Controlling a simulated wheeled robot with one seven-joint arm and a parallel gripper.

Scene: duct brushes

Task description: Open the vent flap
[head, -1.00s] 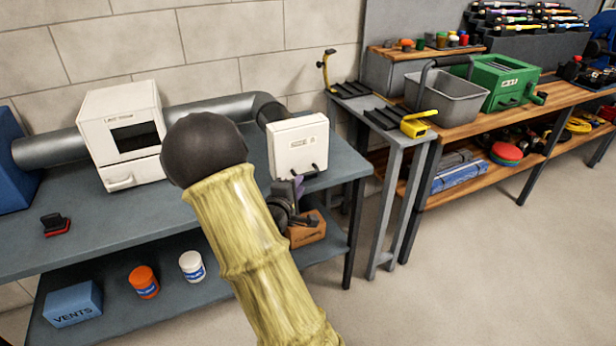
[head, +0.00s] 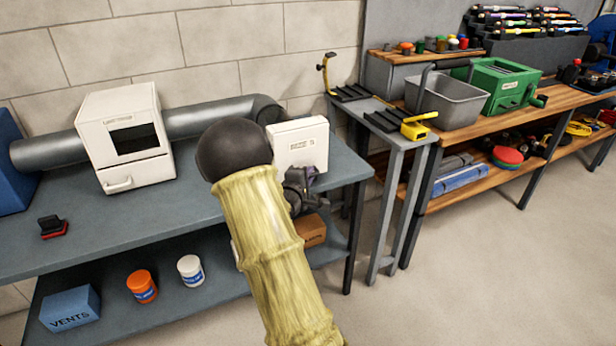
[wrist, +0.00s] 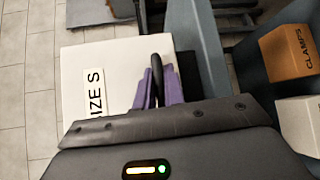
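The vent flap (head: 300,140) is the white front of the small box at the right end of the duct, and it looks closed. A black loop handle (wrist: 159,72) stands out from it. My gripper (wrist: 159,90) has its purple fingers close on either side of this handle, with almost no gap, and looks shut on it. In the head view my gripper (head: 300,185) is at the flap's lower edge, partly hidden by my arm. A "SIZE S" label (wrist: 97,90) shows on the white face in the wrist view.
A small black and red item (head: 53,226) lies on the bench (head: 120,225). The shelf below holds a CLAMPS box (wrist: 288,52). A grey stand (head: 395,150) is to the right.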

